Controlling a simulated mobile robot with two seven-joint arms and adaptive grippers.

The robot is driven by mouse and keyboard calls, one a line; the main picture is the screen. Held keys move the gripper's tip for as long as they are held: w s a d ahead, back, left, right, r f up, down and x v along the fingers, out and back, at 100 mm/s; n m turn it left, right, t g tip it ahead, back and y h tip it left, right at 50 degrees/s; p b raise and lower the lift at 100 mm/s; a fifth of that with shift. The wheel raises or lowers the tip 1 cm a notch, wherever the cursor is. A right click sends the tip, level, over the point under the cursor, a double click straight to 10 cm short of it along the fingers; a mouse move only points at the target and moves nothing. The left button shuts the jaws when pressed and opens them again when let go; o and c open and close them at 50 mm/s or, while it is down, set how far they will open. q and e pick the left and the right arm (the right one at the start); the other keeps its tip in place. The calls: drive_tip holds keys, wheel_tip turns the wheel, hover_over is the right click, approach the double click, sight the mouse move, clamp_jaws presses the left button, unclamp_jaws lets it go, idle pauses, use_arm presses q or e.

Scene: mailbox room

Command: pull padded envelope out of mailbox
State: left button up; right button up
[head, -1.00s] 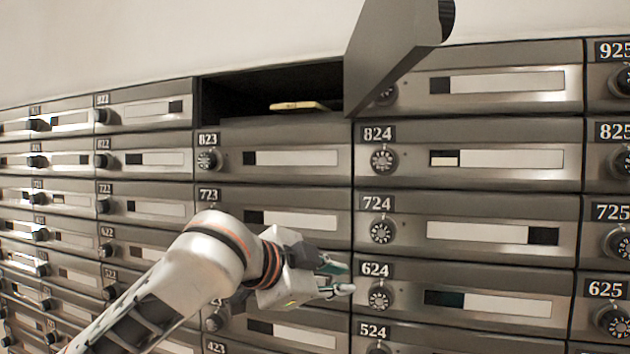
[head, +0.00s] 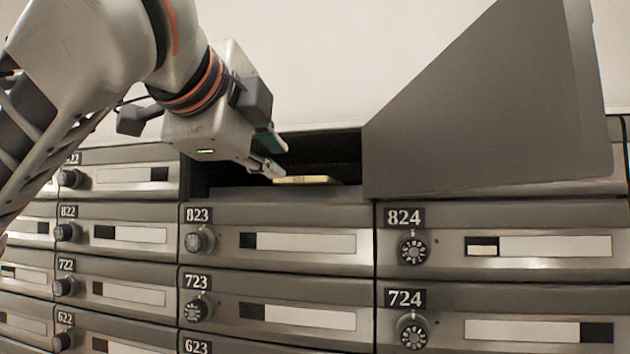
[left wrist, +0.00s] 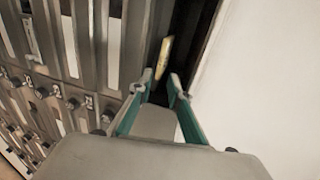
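The padded envelope (head: 308,180) is a flat yellowish packet lying in the open mailbox (head: 340,190), with its near edge showing close to the opening. It also shows in the left wrist view (left wrist: 164,55), beyond the fingertips. My left gripper (head: 272,158) is at the mailbox opening, just left of and above the envelope. In the left wrist view its two green-sided fingers (left wrist: 160,88) stand apart with nothing between them. The envelope's far part is hidden in the dark interior. My right gripper is in neither view.
The open mailbox door (head: 490,110) sticks out toward me on the right of the opening. Closed mailboxes with dials, such as 823 (head: 280,235) and 824 (head: 500,238), fill the wall below. Bare wall (head: 330,50) lies above.

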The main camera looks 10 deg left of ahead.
sight(299, 181)
use_arm(q)
drive_tip(key=p+x, duration=0.1)
drive_tip(key=x, duration=0.9)
drive_tip(key=shift+r, duration=0.2)
drive_tip(key=shift+p+x, duration=0.45)
drive_tip(key=shift+x, duration=0.95)
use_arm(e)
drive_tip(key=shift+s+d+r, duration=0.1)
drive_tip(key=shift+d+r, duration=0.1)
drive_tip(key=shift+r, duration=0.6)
use_arm(q)
clamp_jaws()
drive_tip(key=shift+f, duration=0.1)
drive_tip(key=shift+f, duration=0.1)
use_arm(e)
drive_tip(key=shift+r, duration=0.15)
